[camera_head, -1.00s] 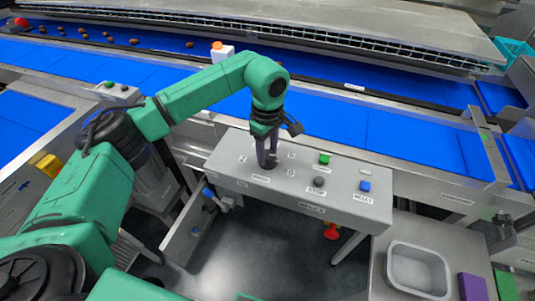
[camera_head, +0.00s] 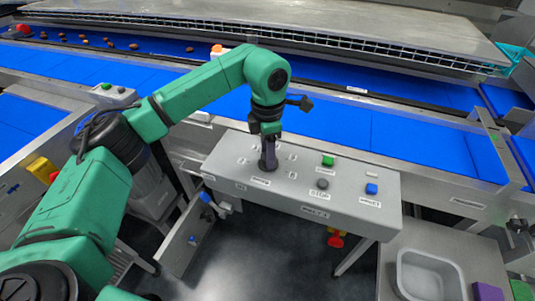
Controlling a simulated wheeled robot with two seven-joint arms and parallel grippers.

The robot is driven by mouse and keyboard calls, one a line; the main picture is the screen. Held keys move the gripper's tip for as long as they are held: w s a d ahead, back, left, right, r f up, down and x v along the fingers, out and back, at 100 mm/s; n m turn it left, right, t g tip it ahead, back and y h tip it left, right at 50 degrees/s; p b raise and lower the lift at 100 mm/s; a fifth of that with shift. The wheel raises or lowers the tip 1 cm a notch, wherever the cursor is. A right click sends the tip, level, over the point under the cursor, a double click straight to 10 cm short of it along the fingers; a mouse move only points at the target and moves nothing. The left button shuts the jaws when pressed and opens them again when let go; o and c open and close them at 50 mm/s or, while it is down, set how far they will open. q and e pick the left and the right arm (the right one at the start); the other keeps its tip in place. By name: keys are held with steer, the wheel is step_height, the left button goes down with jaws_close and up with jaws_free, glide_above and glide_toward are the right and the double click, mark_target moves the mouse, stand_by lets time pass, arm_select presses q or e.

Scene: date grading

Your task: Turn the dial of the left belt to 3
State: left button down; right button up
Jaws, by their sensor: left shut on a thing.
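My left gripper (camera_head: 268,163) points straight down at the left part of the grey control box (camera_head: 345,196) in the head view. It is shut on the dial, which is mostly hidden by the fingers. Small number labels stand around the dial, too small to read surely. On the same box, to the right, are a green button (camera_head: 328,161), a dark grey button (camera_head: 322,184) above a STOP label, and a blue button (camera_head: 371,189). My right gripper is not in view.
Blue conveyor belts (camera_head: 370,135) run behind the box, with several dates (camera_head: 108,42) at the far left. A grey tray (camera_head: 430,277) lies on a table at the lower right, beside purple (camera_head: 487,291) and green blocks (camera_head: 520,290). A hinged panel (camera_head: 184,241) hangs open below the box.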

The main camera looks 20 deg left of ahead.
arm_select(q)
steer(key=n, duration=0.3)
steer(key=shift+n+b, duration=0.4)
steer(key=n, duration=0.3)
steer(key=shift+r+n+b, duration=0.1)
steer(key=shift+n+b, duration=0.2)
steer(key=n, duration=0.3)
steer(key=shift+n, duration=0.3)
steer(key=shift+w+d+n+b, duration=0.1)
steer(key=shift+n+b, duration=0.3)
steer(key=shift+n, duration=1.2)
steer(key=shift+r, duration=0.1)
steer(key=c, duration=0.6)
jaws_free()
steer(key=shift+c, duration=0.2)
steer(key=o, duration=0.3)
